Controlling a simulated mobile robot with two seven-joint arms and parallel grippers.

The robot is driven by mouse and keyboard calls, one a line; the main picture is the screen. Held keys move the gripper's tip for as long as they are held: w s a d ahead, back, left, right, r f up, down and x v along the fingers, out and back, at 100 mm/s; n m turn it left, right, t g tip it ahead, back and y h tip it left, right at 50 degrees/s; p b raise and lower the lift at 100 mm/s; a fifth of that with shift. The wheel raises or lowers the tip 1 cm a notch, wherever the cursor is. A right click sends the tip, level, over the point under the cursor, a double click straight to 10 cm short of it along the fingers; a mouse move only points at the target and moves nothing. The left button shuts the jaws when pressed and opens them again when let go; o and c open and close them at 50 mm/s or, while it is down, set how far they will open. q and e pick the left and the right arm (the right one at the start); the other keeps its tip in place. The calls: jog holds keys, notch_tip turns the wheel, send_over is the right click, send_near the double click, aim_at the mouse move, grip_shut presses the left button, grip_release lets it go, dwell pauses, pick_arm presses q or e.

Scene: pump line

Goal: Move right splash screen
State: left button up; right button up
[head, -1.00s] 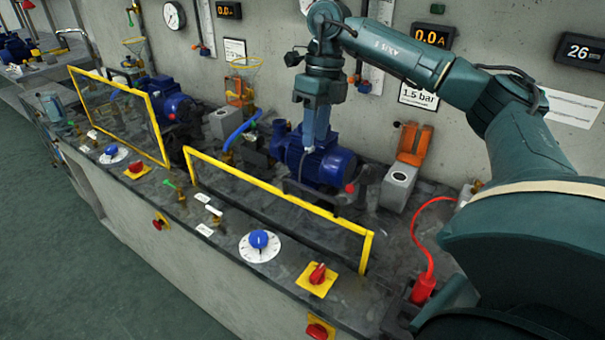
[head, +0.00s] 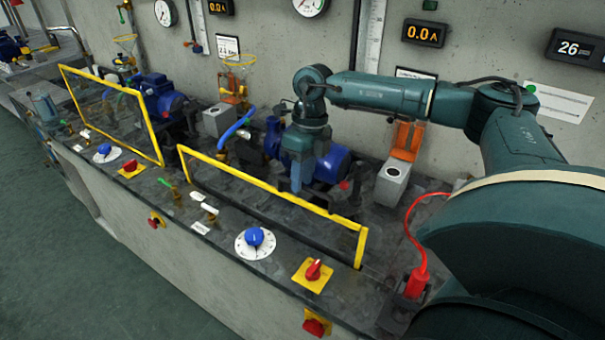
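The right splash screen (head: 272,190) is a clear panel in a yellow frame, standing low along the front of the bench before the right blue pump. Its top bar slopes down to the right in the picture. My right gripper (head: 296,188) points down at the middle of the top bar, in front of the pump. Its fingertips overlap the bar in the picture. I cannot tell whether they touch it or whether the fingers are open or shut. The left splash screen (head: 152,125) stands taller in its yellow frame. My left gripper is not in view.
The right blue pump motor (head: 332,165) is close behind my gripper. A blue dial (head: 255,240) and a red switch (head: 313,270) sit on the front ledge. A grey box (head: 391,184) and a red plug with cable (head: 416,283) are to the right.

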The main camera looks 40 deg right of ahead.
aim_at(303, 220)
jog(key=c, duration=0.6)
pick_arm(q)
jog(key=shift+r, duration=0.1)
pick_arm(e)
grip_shut()
jog(key=shift+f, duration=0.35)
notch_tip(303, 220, down, 12)
jog(key=b, duration=0.7)
jog(key=shift+f, duration=0.25)
jog(key=shift+s, duration=0.1)
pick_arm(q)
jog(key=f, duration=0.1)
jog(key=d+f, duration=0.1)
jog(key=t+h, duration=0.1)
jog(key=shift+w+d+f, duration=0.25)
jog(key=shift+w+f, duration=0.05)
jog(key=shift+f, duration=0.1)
pick_arm(e)
jog(key=shift+f, duration=0.1)
